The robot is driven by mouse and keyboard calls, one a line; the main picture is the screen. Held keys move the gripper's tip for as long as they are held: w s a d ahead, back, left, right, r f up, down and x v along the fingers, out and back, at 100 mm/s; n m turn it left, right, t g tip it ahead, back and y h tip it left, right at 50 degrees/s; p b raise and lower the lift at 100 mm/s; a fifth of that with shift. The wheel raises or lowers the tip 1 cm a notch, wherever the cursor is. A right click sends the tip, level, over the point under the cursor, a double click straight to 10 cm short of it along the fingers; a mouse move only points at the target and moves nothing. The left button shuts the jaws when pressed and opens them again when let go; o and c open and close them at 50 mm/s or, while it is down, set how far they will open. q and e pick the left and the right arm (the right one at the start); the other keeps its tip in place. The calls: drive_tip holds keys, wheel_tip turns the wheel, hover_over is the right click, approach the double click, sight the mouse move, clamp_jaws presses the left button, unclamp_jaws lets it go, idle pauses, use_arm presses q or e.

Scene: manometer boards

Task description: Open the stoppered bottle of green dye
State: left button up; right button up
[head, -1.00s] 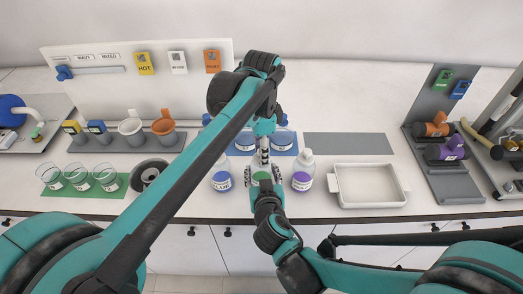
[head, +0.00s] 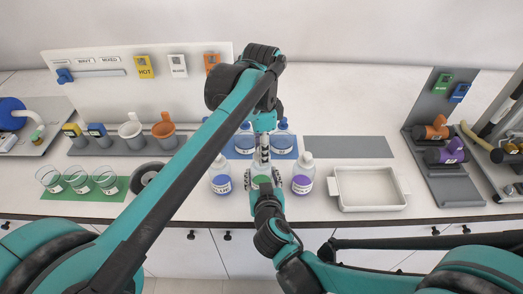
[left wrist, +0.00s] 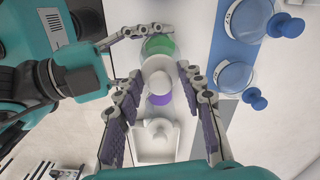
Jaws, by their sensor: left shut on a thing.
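The green dye bottle (head: 261,181) stands at the middle front of the bench. In the left wrist view its green body (left wrist: 158,46) shows behind its white stopper (left wrist: 160,83). My left gripper (head: 263,158) comes down from above and is shut on the stopper; its fingers also show in the left wrist view (left wrist: 158,92). I cannot tell whether the stopper is clear of the neck. My right gripper (head: 262,184) comes from the front, with its fingers against both sides of the bottle. The bottle is upright and partly hidden by both grippers.
A blue-violet bottle (head: 221,176) stands close on the left, a purple bottle (head: 302,176) close on the right. Blue flasks (head: 283,141) stand on a blue mat behind. A white tray (head: 368,187) is to the right. The grey mat (head: 347,147) is bare.

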use_arm(q)
drive_tip(key=shift+r, duration=2.05)
use_arm(e)
drive_tip(key=o, duration=1.8)
drive_tip(key=shift+c, duration=0.2)
